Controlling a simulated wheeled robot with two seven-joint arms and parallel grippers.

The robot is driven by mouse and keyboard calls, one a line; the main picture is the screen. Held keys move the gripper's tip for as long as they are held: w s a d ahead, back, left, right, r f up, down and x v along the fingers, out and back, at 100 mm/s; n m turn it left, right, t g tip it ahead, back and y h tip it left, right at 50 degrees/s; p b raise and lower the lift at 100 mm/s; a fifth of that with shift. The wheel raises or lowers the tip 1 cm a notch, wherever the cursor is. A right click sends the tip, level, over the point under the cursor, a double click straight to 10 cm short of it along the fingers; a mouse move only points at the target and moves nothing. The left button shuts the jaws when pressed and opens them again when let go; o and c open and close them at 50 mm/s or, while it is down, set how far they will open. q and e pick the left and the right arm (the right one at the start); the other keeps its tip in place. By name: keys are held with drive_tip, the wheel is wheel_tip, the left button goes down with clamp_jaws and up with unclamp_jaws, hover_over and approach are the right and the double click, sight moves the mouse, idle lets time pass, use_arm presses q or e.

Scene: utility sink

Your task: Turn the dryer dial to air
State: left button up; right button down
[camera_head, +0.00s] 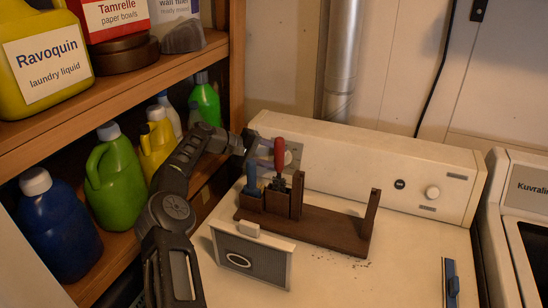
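The dryer (405,270) is the white machine with a raised control panel along its back. A small white round knob (432,192) sits on the right part of the panel, beside a dark oval button (399,184). A grey plate with a pale round part (288,157) shows on the panel's left part, partly hidden behind a red-handled tool. The dial markings are too small to read. My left gripper (252,150) is at the panel's left end, close to that plate; its fingers are small and partly hidden, so their opening and any contact are unclear. My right gripper is out of view.
A dark wooden rack (325,228) with red-handled (279,153) and blue-handled (251,177) tools stands before the panel's left part. A framed grey filter (250,258) stands in front. A blue brush (452,280) lies at right. Shelves (120,79) with bottles crowd the left.

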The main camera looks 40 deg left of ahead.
use_arm(q)
drive_tip(key=shift+w+d+r+m+g+y+p, duration=0.1)
drive_tip(key=shift+r+m+g+y+p, duration=0.15)
drive_tip(key=shift+m+g+y+p, duration=0.45)
drive_tip(key=shift+w+d+r+m+g+y+p, duration=0.1)
drive_tip(key=shift+r+m+g+y+p, duration=0.2)
drive_tip(key=shift+m+g+p, duration=0.65)
drive_tip(key=shift+f, duration=0.1)
drive_tip(key=o, duration=1.4)
drive_tip(key=shift+c, duration=0.2)
drive_tip(key=b+v, duration=0.1)
drive_tip(key=v, duration=0.6)
drive_tip(key=shift+s+r+b, duration=0.25)
drive_tip(key=shift+b, duration=0.05)
drive_tip(key=shift+s+f, duration=0.1)
